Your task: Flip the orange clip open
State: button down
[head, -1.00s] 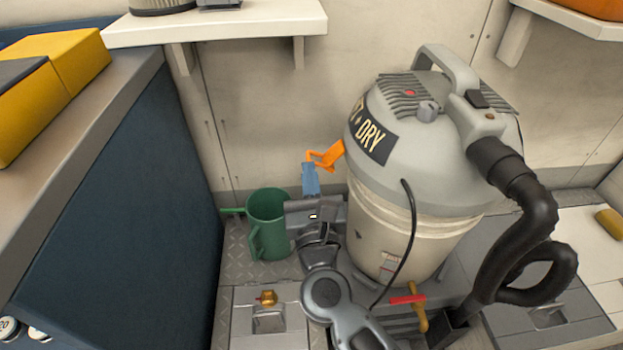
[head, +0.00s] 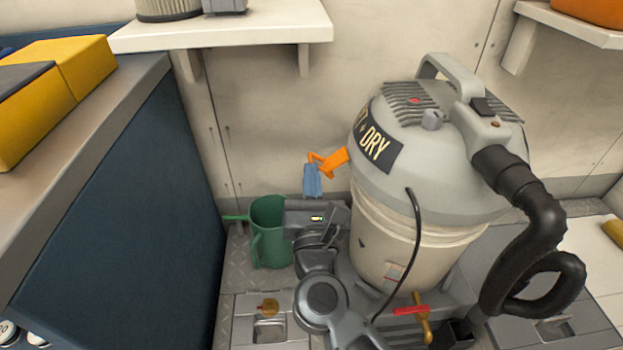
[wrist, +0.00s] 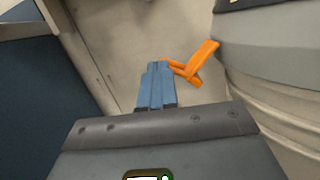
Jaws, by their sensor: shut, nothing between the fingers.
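The orange clip (head: 333,163) sticks out to the left from the side of the grey wet/dry vacuum (head: 445,150), tilted down, with a thin bent loop at its free end. My gripper (head: 312,168) has blue fingers, shut together and empty, just below that loop. In the wrist view the clip (wrist: 202,62) stands right of my fingertips (wrist: 158,66), its lower end by the fingertips. I cannot tell whether they touch. The clip's joint with the vacuum is partly hidden.
A green jug (head: 268,235) stands on the floor left of my wrist. A blue cabinet (head: 135,210) bounds the left, and a white shelf (head: 225,32) hangs above. A black cord (head: 415,240) and hose (head: 535,225) hang on the vacuum's front and right.

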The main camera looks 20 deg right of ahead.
jog(key=shift+r+m, duration=0.2)
jog(key=shift+m, duration=0.2)
dwell(1.0)
